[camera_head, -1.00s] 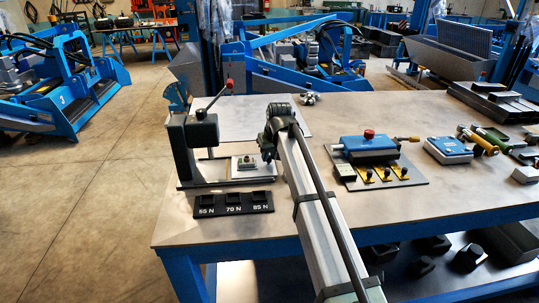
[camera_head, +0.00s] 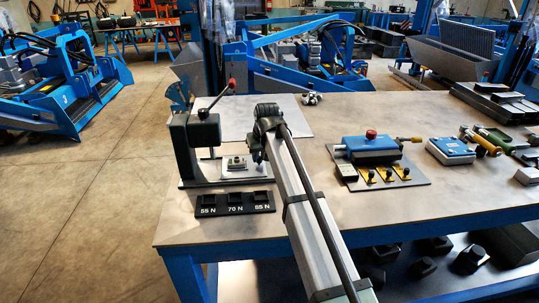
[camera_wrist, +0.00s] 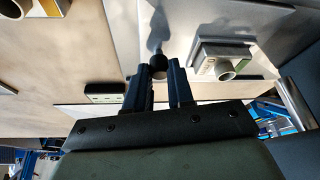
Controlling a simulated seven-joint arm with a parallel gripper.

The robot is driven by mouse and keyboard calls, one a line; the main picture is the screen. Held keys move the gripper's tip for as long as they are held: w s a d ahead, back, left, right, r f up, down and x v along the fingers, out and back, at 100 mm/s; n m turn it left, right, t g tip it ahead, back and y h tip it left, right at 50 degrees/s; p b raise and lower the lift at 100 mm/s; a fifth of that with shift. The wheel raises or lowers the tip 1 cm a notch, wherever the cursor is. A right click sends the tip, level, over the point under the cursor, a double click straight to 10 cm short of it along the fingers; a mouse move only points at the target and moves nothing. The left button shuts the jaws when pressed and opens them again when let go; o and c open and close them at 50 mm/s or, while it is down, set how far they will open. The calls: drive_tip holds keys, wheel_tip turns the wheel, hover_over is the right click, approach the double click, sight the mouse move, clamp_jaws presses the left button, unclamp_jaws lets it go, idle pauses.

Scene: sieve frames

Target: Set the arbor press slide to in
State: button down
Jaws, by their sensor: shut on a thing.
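The arbor press (camera_head: 197,140) stands dark and upright at the table's left end, its red-knobbed lever (camera_head: 231,84) raised. Its slide (camera_head: 238,166), a light plate carrying a small block with a round fitting, lies low beside the press column, to its right. The slide and fitting (camera_wrist: 228,67) also show in the wrist view. My gripper (camera_head: 258,157) is at the slide's right end. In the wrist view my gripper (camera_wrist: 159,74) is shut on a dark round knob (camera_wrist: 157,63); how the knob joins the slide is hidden.
A blue fixture (camera_head: 370,149) with brass parts stands to the right of my arm. A bare grey plate lies behind the press.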

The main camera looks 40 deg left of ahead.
sight(247, 162)
drive_tip(key=s+a, duration=0.3)
drive_tip(key=c, duration=1)
unclamp_jaws()
drive_tip(key=v, duration=1.3)
drive_tip(key=shift+d+r, duration=0.1)
drive_tip(key=shift+r, duration=0.3)
